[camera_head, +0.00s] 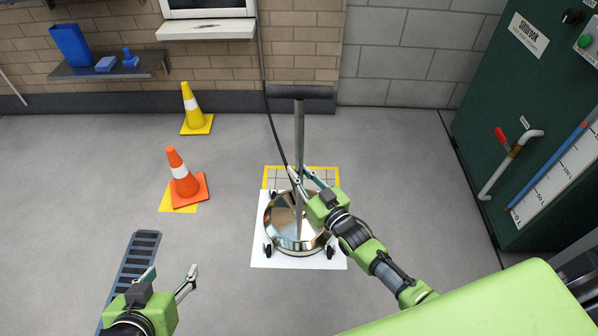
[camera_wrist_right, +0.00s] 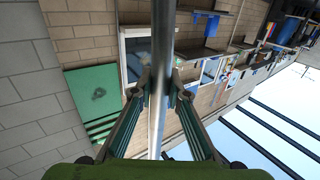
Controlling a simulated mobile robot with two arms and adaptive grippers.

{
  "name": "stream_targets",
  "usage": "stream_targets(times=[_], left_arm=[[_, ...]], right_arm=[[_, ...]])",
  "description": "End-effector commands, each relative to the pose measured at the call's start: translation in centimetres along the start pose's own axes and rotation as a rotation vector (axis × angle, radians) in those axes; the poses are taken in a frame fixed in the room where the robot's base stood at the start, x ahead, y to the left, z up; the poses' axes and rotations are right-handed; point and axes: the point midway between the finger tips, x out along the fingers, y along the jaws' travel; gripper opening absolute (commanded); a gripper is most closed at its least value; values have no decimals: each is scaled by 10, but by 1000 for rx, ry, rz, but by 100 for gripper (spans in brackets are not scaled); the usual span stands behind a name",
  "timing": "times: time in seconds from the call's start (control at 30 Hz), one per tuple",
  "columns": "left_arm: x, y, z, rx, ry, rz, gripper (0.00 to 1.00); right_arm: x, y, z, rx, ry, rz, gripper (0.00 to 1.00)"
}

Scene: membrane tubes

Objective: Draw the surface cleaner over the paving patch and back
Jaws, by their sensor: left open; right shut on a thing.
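The surface cleaner (camera_head: 281,229) is a shiny round metal disc on small black wheels, with an upright grey pole topped by a dark crossbar (camera_head: 300,92). It stands on a white sheet (camera_head: 262,255), over the near part of the yellow-edged paving patch (camera_head: 332,174), whose far strip shows behind it. My right gripper (camera_head: 304,183) is shut on the pole, low above the disc. The right wrist view shows the pole (camera_wrist_right: 161,60) between its fingers. My left gripper (camera_head: 170,276) is open and empty at the lower left, apart from the cleaner.
An orange cone (camera_head: 184,183) and a yellow cone (camera_head: 194,112) stand left of the cleaner. A dark hose (camera_head: 267,95) runs down from the wall to the cleaner. A drain grate (camera_head: 138,257) lies near my left gripper. A green cabinet (camera_head: 490,80) stands right.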

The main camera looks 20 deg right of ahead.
Motion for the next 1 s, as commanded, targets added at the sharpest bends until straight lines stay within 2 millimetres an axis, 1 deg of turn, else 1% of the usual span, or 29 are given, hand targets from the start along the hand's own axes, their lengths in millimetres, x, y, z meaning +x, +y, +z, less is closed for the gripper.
stream_targets(times=[0.07, 0.1, 0.13, 0.17, 0.4, 0.57, 0.67, 0.77, 1.0], left_arm=[[0, 0, -2, 1, 4, -1, 54], [0, -1, -3, 1, 7, -1, 54], [0, -1, -4, 1, 8, -1, 54], [0, -1, -5, 1, 10, -1, 54], [1, -1, -7, 2, 16, -2, 54], [0, 0, -3, 2, 7, 1, 54], [0, 0, -3, 2, 7, 1, 54], [0, 0, -3, 1, 7, 1, 54], [0, 0, -3, 1, 7, 0, 54]], right_arm=[[0, 1, 0, 0, 0, 1, 0], [0, 1, 0, 0, 0, 1, 23], [0, 1, 0, 0, 1, 1, 31], [0, 1, 0, 0, 0, 1, 35], [0, 0, 0, 0, 0, 0, 35], [-4, 0, 0, 0, 0, 0, 35], [-16, 0, 2, 0, -2, 0, 35], [-33, 0, 1, -1, -2, -1, 35], [-84, 0, 1, 0, -2, 0, 35]])
